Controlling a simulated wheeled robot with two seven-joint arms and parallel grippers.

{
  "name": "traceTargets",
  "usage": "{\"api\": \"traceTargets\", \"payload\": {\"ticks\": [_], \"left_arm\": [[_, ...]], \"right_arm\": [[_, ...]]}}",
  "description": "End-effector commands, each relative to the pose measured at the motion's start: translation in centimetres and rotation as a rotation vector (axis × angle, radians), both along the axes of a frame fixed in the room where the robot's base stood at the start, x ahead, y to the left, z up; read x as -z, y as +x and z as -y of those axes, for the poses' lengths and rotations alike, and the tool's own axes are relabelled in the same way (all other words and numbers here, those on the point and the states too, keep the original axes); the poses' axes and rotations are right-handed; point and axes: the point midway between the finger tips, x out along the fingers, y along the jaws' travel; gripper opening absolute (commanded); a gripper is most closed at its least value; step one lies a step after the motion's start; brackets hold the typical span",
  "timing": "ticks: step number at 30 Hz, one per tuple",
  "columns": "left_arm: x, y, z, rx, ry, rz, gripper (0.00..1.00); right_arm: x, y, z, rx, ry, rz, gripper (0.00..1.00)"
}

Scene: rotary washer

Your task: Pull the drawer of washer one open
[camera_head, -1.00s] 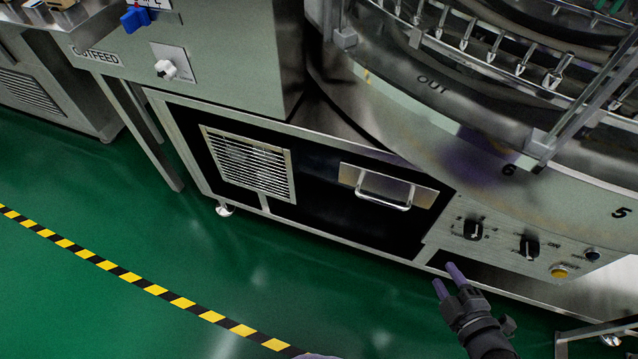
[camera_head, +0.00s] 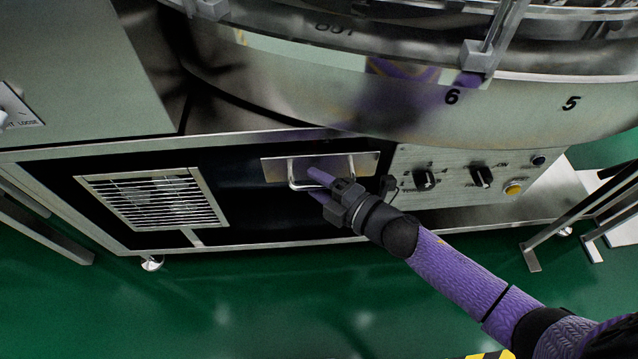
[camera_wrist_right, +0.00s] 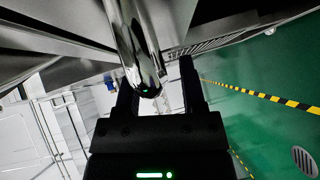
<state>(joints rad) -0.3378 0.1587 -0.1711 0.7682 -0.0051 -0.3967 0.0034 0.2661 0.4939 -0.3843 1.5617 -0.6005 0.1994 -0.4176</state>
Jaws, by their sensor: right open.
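The drawer of the washer has a metal front plate (camera_head: 275,169) with a U-shaped bar handle (camera_head: 291,174). It sits in the black lower panel, left of the knobs, and looks closed. My right gripper (camera_head: 312,184) is at the handle with its fingers open. In the right wrist view, the shiny handle bar (camera_wrist_right: 138,50) reaches down between the two open dark fingers of the gripper (camera_wrist_right: 158,90). I cannot tell whether either finger touches the bar. In the head view the fingers and wrist cover the right part of the handle. My left gripper is not in view.
A control panel with black knobs (camera_head: 425,178) and a yellow button (camera_head: 513,188) is right of the drawer. A vent grille (camera_head: 155,200) is to its left. The round washer rim (camera_head: 400,105) overhangs above. The green floor (camera_head: 300,300) in front is clear.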

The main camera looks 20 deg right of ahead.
Motion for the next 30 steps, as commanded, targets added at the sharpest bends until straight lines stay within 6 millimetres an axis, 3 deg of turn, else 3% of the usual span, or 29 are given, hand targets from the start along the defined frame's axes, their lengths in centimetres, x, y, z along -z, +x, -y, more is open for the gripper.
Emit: {"api": "traceTargets", "payload": {"ticks": [3,10,30], "left_arm": [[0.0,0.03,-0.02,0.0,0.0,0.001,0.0],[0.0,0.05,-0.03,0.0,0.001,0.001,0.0],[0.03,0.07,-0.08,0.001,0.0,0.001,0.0]], "right_arm": [[-0.01,-0.02,0.01,0.0,0.001,0.0,0.48],[0.01,-0.03,0.01,0.0,0.001,0.0,0.0],[0.03,-0.04,0.02,0.001,0.001,-0.002,0.0]]}}
